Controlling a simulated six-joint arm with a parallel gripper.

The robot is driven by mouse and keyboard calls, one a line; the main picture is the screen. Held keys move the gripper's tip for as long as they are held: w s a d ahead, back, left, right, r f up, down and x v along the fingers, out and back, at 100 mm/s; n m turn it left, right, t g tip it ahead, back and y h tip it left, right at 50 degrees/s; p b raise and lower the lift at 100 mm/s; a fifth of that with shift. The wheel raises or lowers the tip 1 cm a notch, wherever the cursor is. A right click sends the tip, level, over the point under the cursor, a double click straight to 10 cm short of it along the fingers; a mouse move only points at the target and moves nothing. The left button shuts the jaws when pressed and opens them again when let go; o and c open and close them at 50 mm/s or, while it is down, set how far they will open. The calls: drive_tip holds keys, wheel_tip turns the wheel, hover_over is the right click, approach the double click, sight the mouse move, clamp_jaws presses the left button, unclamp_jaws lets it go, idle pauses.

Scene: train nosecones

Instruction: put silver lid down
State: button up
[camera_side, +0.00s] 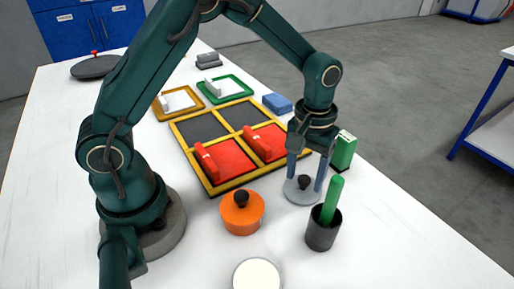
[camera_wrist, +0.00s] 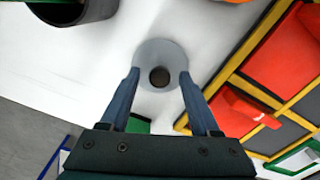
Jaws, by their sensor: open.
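The silver lid (camera_side: 297,195), a flat grey disc with a black knob, appears to lie flat on the white table between the orange pot and the dark cup. It also shows in the wrist view (camera_wrist: 160,50), seen from above. My gripper (camera_side: 306,185) is just over it, pointing down. In the wrist view my gripper (camera_wrist: 160,74) has its two blue-grey fingers apart, one on each side of the knob. A gap shows between each finger and the knob.
An orange pot (camera_side: 242,216) with a black knob stands left of the lid. A dark cup (camera_side: 322,237) holding a green bar is close in front. A round pale-topped thing (camera_side: 257,275) is at the bottom edge. A yellow-framed tray (camera_side: 214,190) with red pieces and a green block (camera_side: 343,152) are behind.

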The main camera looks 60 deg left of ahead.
sight(304, 178)
wheel_tip(304, 178, up, 12)
drive_tip(key=s+a+m+t, duration=0.2)
drive_tip(key=s, duration=0.5)
drive_tip(key=s+a+r+m+t, duration=0.1)
drive_tip(key=s+a+m+t, duration=0.1)
drive_tip(key=s, duration=0.5)
drive_tip(key=shift+s+r+m+t, duration=0.15)
drive_tip(key=shift+s+m+t, duration=0.2)
drive_tip(key=shift+t, duration=0.45)
